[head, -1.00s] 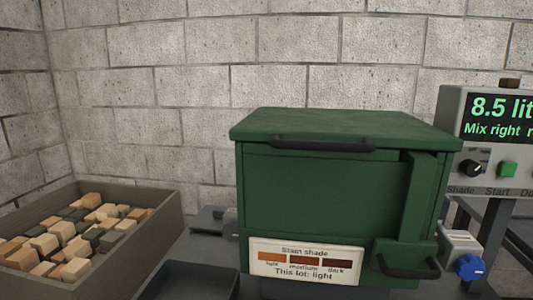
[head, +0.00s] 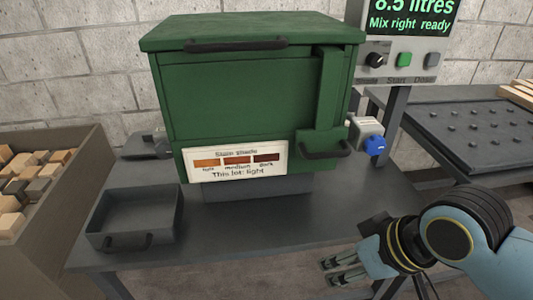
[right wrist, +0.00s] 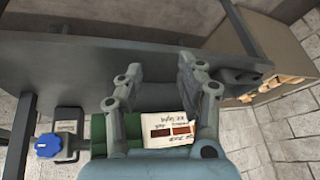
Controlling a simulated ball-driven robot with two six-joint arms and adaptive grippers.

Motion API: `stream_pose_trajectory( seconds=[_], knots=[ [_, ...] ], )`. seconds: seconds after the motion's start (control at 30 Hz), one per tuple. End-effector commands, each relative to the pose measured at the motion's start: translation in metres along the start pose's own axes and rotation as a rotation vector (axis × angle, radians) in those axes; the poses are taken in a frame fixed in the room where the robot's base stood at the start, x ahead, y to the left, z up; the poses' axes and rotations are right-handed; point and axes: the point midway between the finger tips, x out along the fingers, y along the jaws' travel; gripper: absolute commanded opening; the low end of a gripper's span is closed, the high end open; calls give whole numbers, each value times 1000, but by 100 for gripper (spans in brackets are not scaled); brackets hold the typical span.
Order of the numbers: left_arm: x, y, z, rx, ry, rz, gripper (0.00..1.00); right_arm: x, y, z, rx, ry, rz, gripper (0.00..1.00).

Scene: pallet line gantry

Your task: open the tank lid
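The green tank (head: 240,100) stands on the grey table, with its flat green lid (head: 300,27) down on top. A dark bar handle (head: 235,44) runs along the lid's front edge. A second dark handle (head: 325,150) sits low on the tank's right front. My right gripper (head: 338,272) is low at the right, in front of the table and well below the lid, touching nothing. In the right wrist view its fingers (right wrist: 160,75) are spread and empty, with the tank's shade label (right wrist: 170,127) seen beyond them. My left gripper is out of view.
A display panel (head: 405,30) reads "Mix right ready" above a knob and buttons. A blue valve knob (head: 375,145) juts out right of the tank. An empty grey tray (head: 140,212) and a bin of wood blocks (head: 75,175) are at left.

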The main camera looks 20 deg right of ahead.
Motion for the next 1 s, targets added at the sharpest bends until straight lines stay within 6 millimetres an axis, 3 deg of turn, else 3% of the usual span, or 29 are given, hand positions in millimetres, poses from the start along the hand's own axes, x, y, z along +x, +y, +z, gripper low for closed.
stream_pose_trajectory(
  seconds=[0.03,0.1,0.3,0.4,0.5,0.6,0.73,1.0],
  knots=[
    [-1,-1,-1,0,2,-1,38,-16,-17,-26,11,74,-80,38],
    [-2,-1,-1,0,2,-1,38,-31,-39,-55,46,163,-201,38],
    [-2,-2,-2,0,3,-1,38,-81,-86,-139,235,409,-576,38],
    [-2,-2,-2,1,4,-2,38,-111,-88,-184,409,522,-771,38],
    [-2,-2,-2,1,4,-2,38,-137,-73,-224,607,611,-929,38],
    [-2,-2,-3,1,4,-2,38,-152,-54,-251,769,667,-1024,38],
    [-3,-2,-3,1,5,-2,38,-160,-37,-268,883,700,-1079,38],
    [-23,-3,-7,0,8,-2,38,-156,-49,-300,909,708,-1095,38]
  ],
)
